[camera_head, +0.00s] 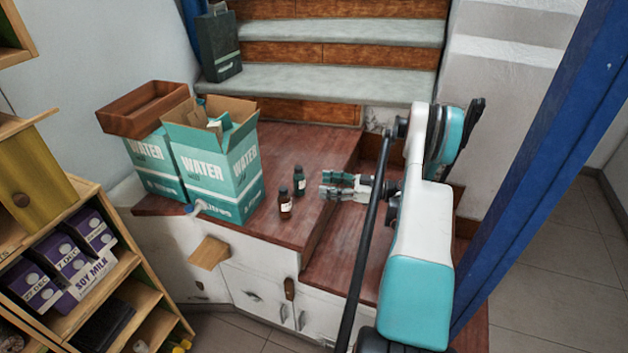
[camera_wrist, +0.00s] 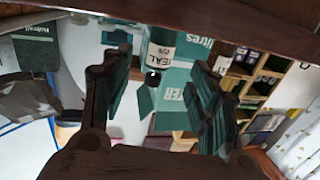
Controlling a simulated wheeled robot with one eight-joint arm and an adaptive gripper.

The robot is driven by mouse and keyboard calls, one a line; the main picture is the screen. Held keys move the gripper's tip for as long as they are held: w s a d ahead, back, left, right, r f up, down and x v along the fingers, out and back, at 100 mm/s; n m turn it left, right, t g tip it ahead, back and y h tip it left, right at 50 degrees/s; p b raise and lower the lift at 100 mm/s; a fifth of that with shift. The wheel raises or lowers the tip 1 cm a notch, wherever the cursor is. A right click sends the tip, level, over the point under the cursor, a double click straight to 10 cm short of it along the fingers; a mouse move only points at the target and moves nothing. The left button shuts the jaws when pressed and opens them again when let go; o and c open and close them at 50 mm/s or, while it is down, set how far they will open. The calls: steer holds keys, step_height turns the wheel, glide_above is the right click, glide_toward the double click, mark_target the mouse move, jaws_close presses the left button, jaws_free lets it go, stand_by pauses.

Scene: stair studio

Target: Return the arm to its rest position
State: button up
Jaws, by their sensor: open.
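My gripper (camera_head: 326,185) is open and empty over the dark red wooden landing, just right of two small dark bottles. It lies roughly level and points left. In the wrist view, my gripper's two dark fingers (camera_wrist: 160,88) are spread apart. My arm reaches down from the right side of the head view. A brown bottle with a pale label (camera_head: 286,204) stands upright nearest. A dark green bottle (camera_head: 299,181) stands just behind it, beside my fingertips. In the wrist view a labelled bottle (camera_wrist: 161,46) shows beyond the fingers, apart from them.
Teal water boxes (camera_head: 220,172) stand on the landing's left, with a wooden tray (camera_head: 146,108) on top. Stairs (camera_head: 340,83) rise behind, holding a dark green bag (camera_head: 219,45). A blue post (camera_head: 545,170) stands close right. A shelf of soy milk cartons (camera_head: 85,262) is lower left.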

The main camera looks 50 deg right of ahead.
steer(key=shift+v, duration=0.85)
